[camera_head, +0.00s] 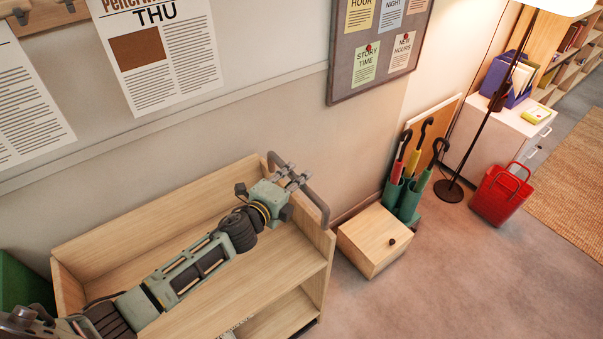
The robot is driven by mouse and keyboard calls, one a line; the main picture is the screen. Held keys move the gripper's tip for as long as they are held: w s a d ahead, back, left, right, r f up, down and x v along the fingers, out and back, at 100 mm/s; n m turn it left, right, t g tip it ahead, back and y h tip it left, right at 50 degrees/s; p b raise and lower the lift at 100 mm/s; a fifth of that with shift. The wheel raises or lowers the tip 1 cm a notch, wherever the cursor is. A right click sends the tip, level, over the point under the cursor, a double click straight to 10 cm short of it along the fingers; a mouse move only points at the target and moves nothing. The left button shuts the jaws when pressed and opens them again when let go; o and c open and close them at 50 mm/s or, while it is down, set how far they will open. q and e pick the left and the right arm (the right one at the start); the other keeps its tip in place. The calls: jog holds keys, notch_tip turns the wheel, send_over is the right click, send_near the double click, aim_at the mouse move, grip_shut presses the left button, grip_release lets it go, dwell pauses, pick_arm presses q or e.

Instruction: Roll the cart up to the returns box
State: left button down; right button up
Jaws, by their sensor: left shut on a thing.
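The cart (190,205) is a pale wooden book cart with a shelf and a dark handle (317,203) at its right end. It stands along the wall. My left arm reaches across it from the lower left, and my left gripper (295,180) is shut on the handle. My right gripper is not in view. Nothing in view is clearly marked as the returns box. A low wooden box (372,236) with a dark knob stands on the floor just right of the cart, and part of a green box (24,284) shows at the left edge.
Umbrellas in a green stand (404,203) are behind the wooden box. A floor lamp (449,190), a red basket (500,194) and a white cabinet (490,135) stand farther right. Carpet in the lower right is clear. A noticeboard (375,50) hangs on the wall.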

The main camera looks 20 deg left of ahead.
pick_arm(q)
jog(key=shift+s+a+f, duration=0.25)
jog(key=shift+s+a, duration=0.35)
jog(key=shift+s, duration=0.3)
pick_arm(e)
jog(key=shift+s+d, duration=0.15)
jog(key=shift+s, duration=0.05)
pick_arm(q)
jog(key=shift+f, duration=0.1)
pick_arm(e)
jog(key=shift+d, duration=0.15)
pick_arm(q)
jog(key=c, duration=2)
grip_release()
jog(key=shift+c, duration=0.2)
jog(key=o, duration=0.4)
jog(key=shift+s+a, duration=0.2)
jog(key=shift+r, duration=0.25)
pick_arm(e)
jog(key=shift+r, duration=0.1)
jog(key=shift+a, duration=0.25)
pick_arm(q)
jog(key=v, duration=1.2)
